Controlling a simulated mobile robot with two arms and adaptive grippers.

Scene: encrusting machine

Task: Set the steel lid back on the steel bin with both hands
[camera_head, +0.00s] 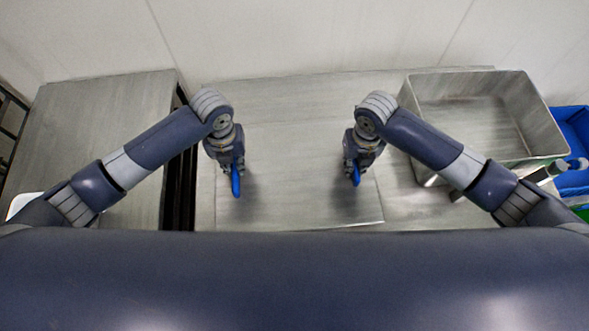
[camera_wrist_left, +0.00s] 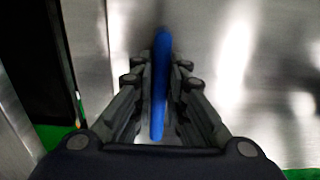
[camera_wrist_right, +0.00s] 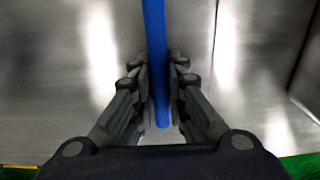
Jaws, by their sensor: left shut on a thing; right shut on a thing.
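The steel lid (camera_head: 295,190) is a flat brushed plate with two blue handles, level in front of me in the head view. My left gripper (camera_head: 231,170) is shut on the left blue handle (camera_head: 236,186), which also stands between the fingers in the left wrist view (camera_wrist_left: 160,85). My right gripper (camera_head: 352,166) is shut on the right blue handle (camera_head: 356,179), also seen in the right wrist view (camera_wrist_right: 156,60). I cannot tell whether the lid touches the table. The steel bin (camera_head: 535,115) is open-topped and empty, right of the lid.
A steel table (camera_head: 300,90) lies under the lid and bin, with a wall behind. A second steel table (camera_head: 95,140) stands to the left across a dark gap. Blue crates (camera_head: 572,125) are at the far right, past the bin.

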